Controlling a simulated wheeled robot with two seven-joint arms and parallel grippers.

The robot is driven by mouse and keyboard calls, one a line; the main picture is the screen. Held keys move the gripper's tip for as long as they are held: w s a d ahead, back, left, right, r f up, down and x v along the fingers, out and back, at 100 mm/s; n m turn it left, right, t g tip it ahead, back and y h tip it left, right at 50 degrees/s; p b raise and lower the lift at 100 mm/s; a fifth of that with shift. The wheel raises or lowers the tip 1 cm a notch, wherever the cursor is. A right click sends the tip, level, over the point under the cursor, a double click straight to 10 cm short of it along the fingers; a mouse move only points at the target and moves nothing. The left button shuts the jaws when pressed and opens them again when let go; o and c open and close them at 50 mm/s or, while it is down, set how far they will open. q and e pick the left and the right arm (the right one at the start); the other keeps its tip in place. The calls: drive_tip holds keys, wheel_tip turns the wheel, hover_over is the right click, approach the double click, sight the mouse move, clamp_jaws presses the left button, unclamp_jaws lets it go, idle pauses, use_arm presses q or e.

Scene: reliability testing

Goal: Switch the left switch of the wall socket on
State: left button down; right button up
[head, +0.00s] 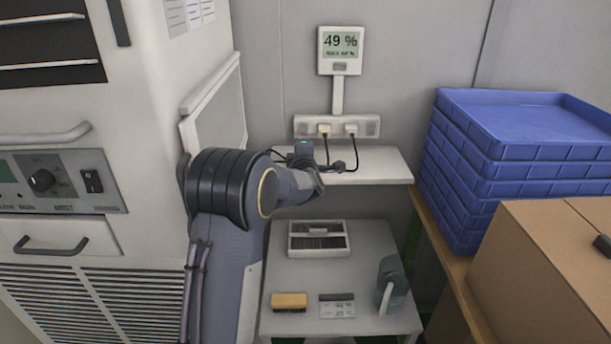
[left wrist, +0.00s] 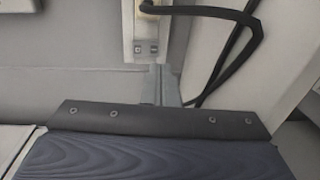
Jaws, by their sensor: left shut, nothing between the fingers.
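The wall socket (head: 367,127) is a pale horizontal panel on the back wall, with two plugs and dark cables in it. The left switch (head: 303,128) is at the panel's left end; its on or off position is too small to tell. My left arm reaches toward the wall just below that end, and its wrist hides the fingers in the head view. In the left wrist view the shut, empty left gripper (left wrist: 161,72) points at the end of the socket panel (left wrist: 146,32), very close to it. I cannot tell whether they touch. My right gripper is not in view.
A display reading 49 % (head: 340,42) is above the socket. A white shelf (head: 385,165) is below it. A low table (head: 355,265) holds a jug (head: 393,283). Blue crates (head: 500,160) and a cardboard box (head: 545,260) stand right; a large cabinet (head: 120,130) stands left.

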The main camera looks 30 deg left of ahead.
use_arm(q)
drive_tip(key=shift+s+d+f, duration=0.2)
drive_tip(key=shift+s+f, duration=0.1)
drive_tip(key=shift+s, duration=0.25)
drive_tip(key=shift+s+d+f, duration=0.2)
drive_tip(key=shift+s+f, duration=0.1)
drive_tip(key=shift+s, duration=0.2)
drive_tip(key=v, duration=0.3)
drive_tip(key=b+v, duration=0.1)
drive_tip(key=v, duration=0.1)
drive_tip(key=shift+s+d+f, duration=0.15)
drive_tip(key=shift+f, duration=0.15)
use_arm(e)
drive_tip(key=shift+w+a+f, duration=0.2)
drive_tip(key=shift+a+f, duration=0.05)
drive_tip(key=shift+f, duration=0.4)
